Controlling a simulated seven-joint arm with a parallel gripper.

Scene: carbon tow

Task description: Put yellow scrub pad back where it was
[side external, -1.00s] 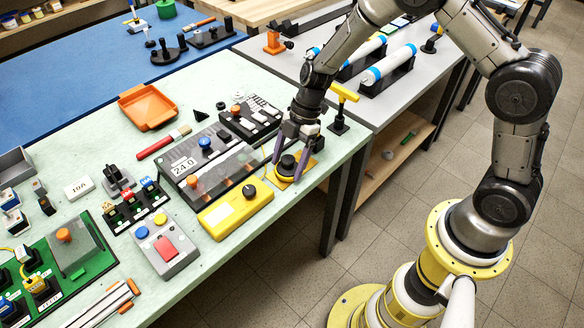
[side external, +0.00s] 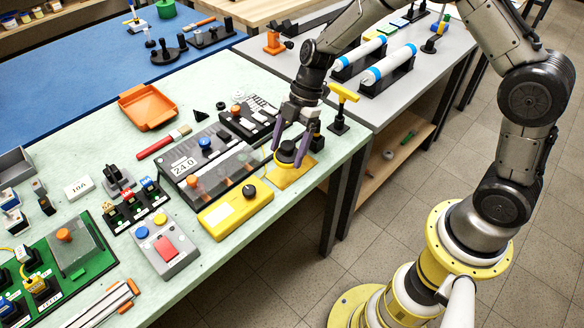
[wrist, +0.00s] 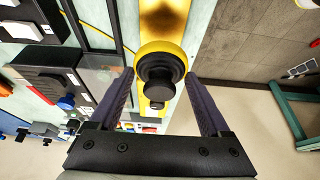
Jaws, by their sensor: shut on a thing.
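The yellow scrub pad (side external: 282,162) is a round yellow disc with a black knob on top. My gripper (side external: 289,153) is shut on it, with one purple finger on each side. The pad is held slightly above a flat yellow-orange square (side external: 299,176) near the front edge of the green bench. In the wrist view the pad (wrist: 143,50) sits between the tips of my gripper (wrist: 159,78), its black knob toward the camera. Part of the yellow-orange square (wrist: 163,18) shows beyond the pad.
A yellow box with a black dial (side external: 235,208) lies to the left of the square. A dark grey panel marked 24.0 (side external: 180,165) and a second dark panel (side external: 251,120) are behind. The bench edge is close by.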

